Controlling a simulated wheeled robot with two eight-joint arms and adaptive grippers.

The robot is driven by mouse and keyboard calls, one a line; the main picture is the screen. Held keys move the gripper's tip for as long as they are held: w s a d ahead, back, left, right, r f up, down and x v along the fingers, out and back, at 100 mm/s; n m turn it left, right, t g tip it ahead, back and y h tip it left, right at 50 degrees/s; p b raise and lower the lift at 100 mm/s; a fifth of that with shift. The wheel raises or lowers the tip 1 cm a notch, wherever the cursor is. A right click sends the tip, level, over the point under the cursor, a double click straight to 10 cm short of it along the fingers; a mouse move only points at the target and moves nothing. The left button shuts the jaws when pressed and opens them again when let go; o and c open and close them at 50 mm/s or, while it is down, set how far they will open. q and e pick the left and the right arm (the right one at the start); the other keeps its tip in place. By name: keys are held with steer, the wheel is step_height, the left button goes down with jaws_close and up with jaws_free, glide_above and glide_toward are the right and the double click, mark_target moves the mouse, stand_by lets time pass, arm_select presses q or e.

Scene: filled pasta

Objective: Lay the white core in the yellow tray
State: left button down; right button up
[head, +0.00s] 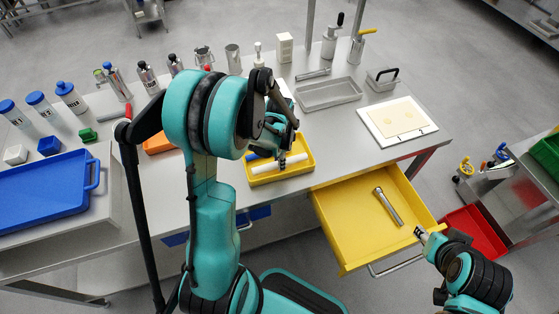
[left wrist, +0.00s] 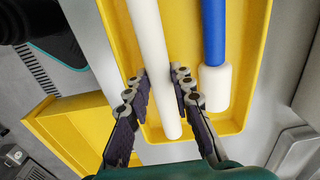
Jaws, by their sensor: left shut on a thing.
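The yellow tray (head: 302,172) stands on the steel table near its front edge. Its rim also shows in the left wrist view (left wrist: 262,40). The white core (head: 294,161) is a smooth round bar lying lengthwise over the tray's inside; whether it touches the floor is unclear. My left gripper (head: 282,160) is shut on the core (left wrist: 150,45) near one end, with a finger on each side (left wrist: 162,85). A blue rod with a white end (left wrist: 213,50) lies in the tray beside the core. My right gripper (head: 420,234) is at the open drawer's right corner; its fingers are too small to read.
The open yellow drawer (head: 350,215) holds a metal cylinder (head: 388,207) and juts out at the front right. A grey tray (head: 328,93) and a white board with a pale sheet (head: 397,120) lie behind. Bottles and pots line the back; a blue tray (head: 40,190) is left.

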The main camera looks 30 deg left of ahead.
arm_select(q)
steer(key=c, duration=1.6)
jaws_free()
steer(key=shift+r+p, duration=0.55)
steer(key=shift+p, duration=0.1)
step_height(320, 180, up, 11)
steer(key=p, duration=0.4)
steer(key=s+d+r+n+t, duration=0.7)
steer(key=s+d+r+n, duration=0.1)
steer(key=s+d+r, duration=0.2)
steer(key=shift+s+d+r, duration=0.3)
steer(key=shift+s+r, duration=0.1)
steer(key=shift+s, duration=0.1)
